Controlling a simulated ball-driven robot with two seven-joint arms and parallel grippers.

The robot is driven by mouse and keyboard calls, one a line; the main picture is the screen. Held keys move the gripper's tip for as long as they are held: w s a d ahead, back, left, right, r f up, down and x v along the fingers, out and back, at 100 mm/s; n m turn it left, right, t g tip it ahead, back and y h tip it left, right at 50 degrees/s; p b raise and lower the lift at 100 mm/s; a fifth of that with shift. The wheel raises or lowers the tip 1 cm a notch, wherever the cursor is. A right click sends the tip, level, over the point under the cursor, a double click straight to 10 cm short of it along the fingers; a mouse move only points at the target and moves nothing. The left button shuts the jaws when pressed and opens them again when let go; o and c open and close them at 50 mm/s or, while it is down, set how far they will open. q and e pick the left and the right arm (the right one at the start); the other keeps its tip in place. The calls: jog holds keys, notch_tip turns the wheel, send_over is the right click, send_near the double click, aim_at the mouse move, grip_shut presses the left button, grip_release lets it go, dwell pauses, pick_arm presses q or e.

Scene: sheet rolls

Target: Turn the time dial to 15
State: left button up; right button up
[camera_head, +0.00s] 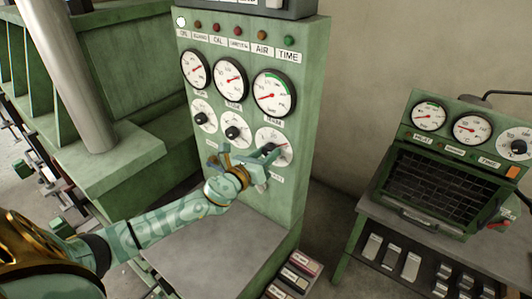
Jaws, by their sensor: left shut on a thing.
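A tall green cabinet (306,110) stands in the middle of the head view. It carries a row of white gauges above a row of white dials with black knobs. The rightmost dial (284,133) is in the column below the TIME label (288,56). My left arm reaches in from the lower left, and its gripper (268,156) is at this dial, shut on its knob. The fingers cover most of the knob, and I cannot read its setting. My right gripper is not in view.
Two more knobs, the middle (232,132) and left (201,118), sit close to my gripper's left. A second green console (425,150) stands at the right, with gauges and a knob (518,146) by another TIME label. A grey surface (215,258) lies below.

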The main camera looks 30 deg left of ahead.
pick_arm(q)
jog(key=shift+f+m, duration=0.1)
jog(key=shift+m, duration=0.5)
jog(key=o, duration=1)
jog(key=s, duration=0.5)
jog(key=s+a+b, duration=0.1)
jog(key=s, duration=0.5)
jog(key=s+b, duration=0.1)
jog(key=s, duration=0.4)
jog(key=shift+s+a, duration=0.15)
jog(key=shift+s, duration=0.05)
